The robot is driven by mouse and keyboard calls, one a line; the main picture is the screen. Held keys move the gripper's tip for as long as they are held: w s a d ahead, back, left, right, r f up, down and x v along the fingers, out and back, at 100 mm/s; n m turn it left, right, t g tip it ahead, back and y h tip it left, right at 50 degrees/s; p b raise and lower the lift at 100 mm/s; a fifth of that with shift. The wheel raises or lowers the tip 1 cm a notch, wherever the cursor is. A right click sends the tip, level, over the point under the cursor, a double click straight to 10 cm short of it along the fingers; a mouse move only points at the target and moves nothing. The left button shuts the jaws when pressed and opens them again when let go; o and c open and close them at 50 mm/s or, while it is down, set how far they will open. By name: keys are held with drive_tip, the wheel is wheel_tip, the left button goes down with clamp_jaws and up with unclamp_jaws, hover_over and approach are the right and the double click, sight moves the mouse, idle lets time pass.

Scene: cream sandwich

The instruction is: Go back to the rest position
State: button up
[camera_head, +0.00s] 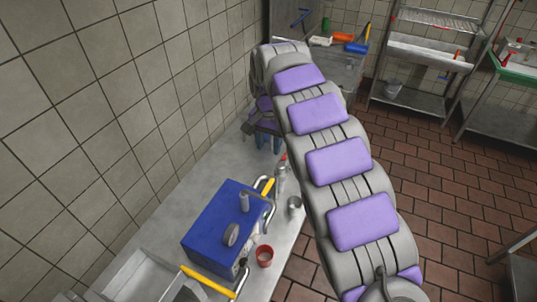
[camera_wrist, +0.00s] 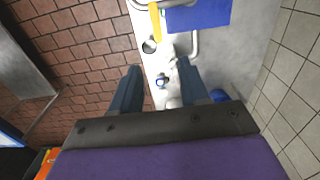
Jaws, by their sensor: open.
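My gripper (camera_head: 269,142) hangs at the far end of my grey and purple arm, over the far part of the metal counter (camera_head: 205,178). In the wrist view its two dark blue fingers (camera_wrist: 160,82) stand wide apart with nothing held between them. Below and between them, small pale objects lie on the counter, one with a blue part; they are too small to name. My arm reaches away from the camera and hides part of the counter's far end.
A blue machine (camera_head: 212,232) with metal tubes and a yellow handle (camera_head: 267,187) stands on the counter. A metal cup (camera_head: 294,204) and a red cup (camera_head: 265,256) stand beside it. A tiled wall borders the left. Brick-coloured floor (camera_head: 455,215) lies open to the right.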

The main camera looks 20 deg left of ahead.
drive_tip(key=shift+r, duration=0.8)
drive_tip(key=s+d+r+b, duration=0.1)
drive_tip(key=s+d, duration=0.2)
drive_tip(key=d, duration=0.5)
drive_tip(key=s+d+r+m+b, duration=0.1)
drive_tip(key=s+d, duration=0.2)
drive_tip(key=d, duration=0.5)
drive_tip(key=s+d+r, duration=0.2)
drive_tip(key=s+d, duration=0.2)
drive_tip(key=d, duration=0.4)
drive_tip(key=s+d+f+b, duration=0.1)
drive_tip(key=s+d+f, duration=0.2)
drive_tip(key=s, duration=0.6)
drive_tip(key=s+d+f+n+g+b, duration=0.1)
drive_tip(key=s+d+f, duration=0.2)
drive_tip(key=s, duration=0.6)
drive_tip(key=s+d+f+b, duration=0.1)
drive_tip(key=s+d+f, duration=0.2)
drive_tip(key=s, duration=0.6)
drive_tip(key=d, duration=0.2)
drive_tip(key=shift+s+d+f+n+g, duration=0.15)
drive_tip(key=shift+d+f+n+g, duration=0.15)
drive_tip(key=shift+d+n+g, duration=0.1)
drive_tip(key=shift+a, duration=0.25)
